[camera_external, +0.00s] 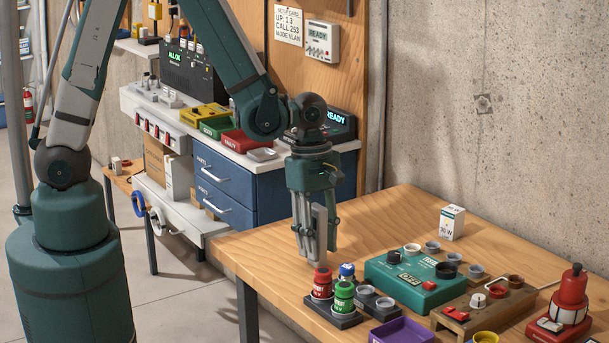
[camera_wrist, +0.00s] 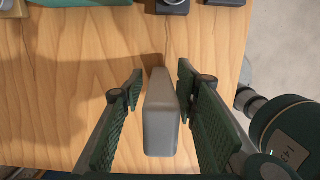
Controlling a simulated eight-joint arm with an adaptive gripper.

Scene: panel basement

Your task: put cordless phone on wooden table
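A plain grey upright block, which looks like the cordless phone (camera_wrist: 163,120), sits between the two fingers of my gripper (camera_wrist: 160,88) in the wrist view. The right finger is against or very near it. A narrow gap seems to show at the left fingertip, so I cannot tell whether both fingers press on it. In the external view my gripper (camera_external: 315,258) points down at the near left part of the wooden table (camera_external: 262,243), with the phone (camera_external: 319,222) partly hidden between the fingers. Its lower end is at or just above the tabletop; contact is unclear.
A dark holder with red and green capped pots (camera_external: 333,318) stands just right of my gripper. A teal box (camera_external: 408,278), a brown box (camera_external: 480,308), a purple tray (camera_external: 400,331) and a red device (camera_external: 568,300) fill the table's right side. The back left is clear.

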